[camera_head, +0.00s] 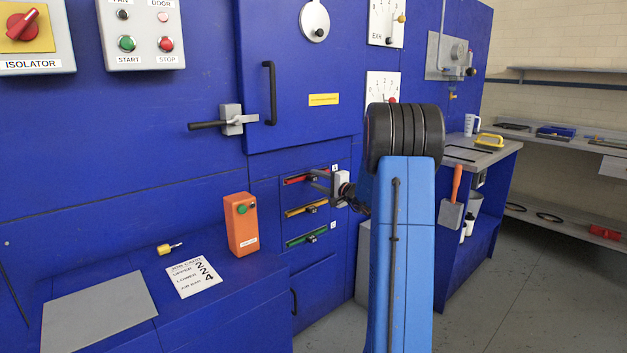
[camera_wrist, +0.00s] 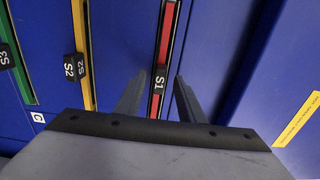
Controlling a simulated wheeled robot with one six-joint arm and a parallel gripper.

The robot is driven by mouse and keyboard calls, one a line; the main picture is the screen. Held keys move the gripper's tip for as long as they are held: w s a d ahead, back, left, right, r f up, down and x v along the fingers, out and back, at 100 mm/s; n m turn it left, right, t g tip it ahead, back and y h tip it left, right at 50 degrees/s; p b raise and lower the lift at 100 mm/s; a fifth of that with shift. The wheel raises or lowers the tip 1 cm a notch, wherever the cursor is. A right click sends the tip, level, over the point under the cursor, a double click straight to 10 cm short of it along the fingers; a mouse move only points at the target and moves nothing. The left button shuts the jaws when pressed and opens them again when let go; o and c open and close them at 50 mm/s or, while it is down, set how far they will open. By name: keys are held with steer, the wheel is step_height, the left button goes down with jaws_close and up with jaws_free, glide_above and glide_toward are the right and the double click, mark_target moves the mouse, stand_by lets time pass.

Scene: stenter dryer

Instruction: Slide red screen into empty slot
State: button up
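The red screen shows as a red strip (camera_wrist: 165,40) with a black S1 handle (camera_wrist: 159,82) in the wrist view. In the head view the red screen (camera_head: 296,180) lies in the top row of the blue machine front, above a yellow screen (camera_head: 300,210) and a green screen (camera_head: 300,239). My gripper (camera_head: 317,181) is at the right part of the red row. In the wrist view its fingers (camera_wrist: 159,79) are open, one on each side of the S1 handle, with gaps visible. I cannot tell how deep the red screen sits. No empty slot shows clearly.
A door handle (camera_head: 270,93) and a latch lever (camera_head: 222,123) stick out above the rows. An orange control box (camera_head: 241,224) and a white card (camera_head: 194,276) are on the blue ledge at left. A workbench (camera_head: 478,152) stands at right. Open floor lies between.

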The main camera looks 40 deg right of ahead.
steer(key=s+d, duration=0.1)
steer(key=s, duration=1.3)
steer(key=shift+s, duration=0.3)
steer(key=shift+d, duration=0.1)
steer(key=shift+w, duration=0.35)
steer(key=c, duration=0.8)
steer(key=shift+m, duration=0.7)
steer(key=w, duration=0.5)
steer(key=shift+w+a, duration=0.25)
steer(key=shift+w, duration=0.1)
jaws_close()
steer(key=shift+w+a, duration=0.2)
steer(key=shift+w, duration=2.7)
